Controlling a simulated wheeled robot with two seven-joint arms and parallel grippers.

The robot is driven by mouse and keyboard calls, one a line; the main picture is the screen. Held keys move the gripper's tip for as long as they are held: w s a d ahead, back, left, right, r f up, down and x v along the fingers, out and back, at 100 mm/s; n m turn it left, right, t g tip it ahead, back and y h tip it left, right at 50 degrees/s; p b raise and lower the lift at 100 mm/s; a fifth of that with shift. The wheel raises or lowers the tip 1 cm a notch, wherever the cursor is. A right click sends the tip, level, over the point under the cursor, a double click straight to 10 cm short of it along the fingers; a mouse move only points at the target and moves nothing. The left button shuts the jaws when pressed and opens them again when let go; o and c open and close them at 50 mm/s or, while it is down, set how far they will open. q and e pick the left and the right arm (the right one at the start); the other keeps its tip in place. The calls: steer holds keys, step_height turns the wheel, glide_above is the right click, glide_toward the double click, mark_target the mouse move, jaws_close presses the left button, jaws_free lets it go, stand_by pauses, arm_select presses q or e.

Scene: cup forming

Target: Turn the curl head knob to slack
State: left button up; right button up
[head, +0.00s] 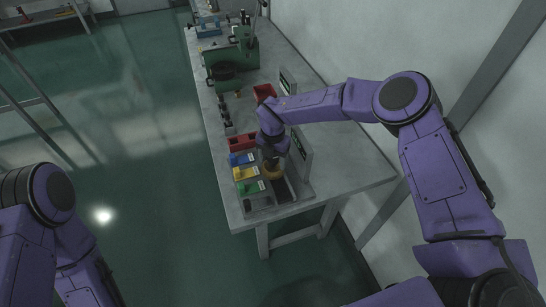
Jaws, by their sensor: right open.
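My right gripper (271,160) is small and dark in the head view. It points down over the near part of the bench, and it is open. Just below its fingertips is a round tan-yellow piece (272,173), partly covered by the gripper; I cannot tell whether they touch. A green machine (238,54) stands farther along the bench, well apart from the gripper. The curl head knob cannot be made out for certain at this size. My left arm shows at the lower left, away from the bench; its gripper is out of view.
The long grey bench (345,160) has bare top at its right. Red (243,142), blue (242,158), yellow (246,173) and green (251,187) blocks line its left side near the gripper. A red bin (264,92) lies beyond. The floor at left is clear.

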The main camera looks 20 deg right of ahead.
steer(key=c, duration=1.1)
steer(key=shift+o, duration=0.2)
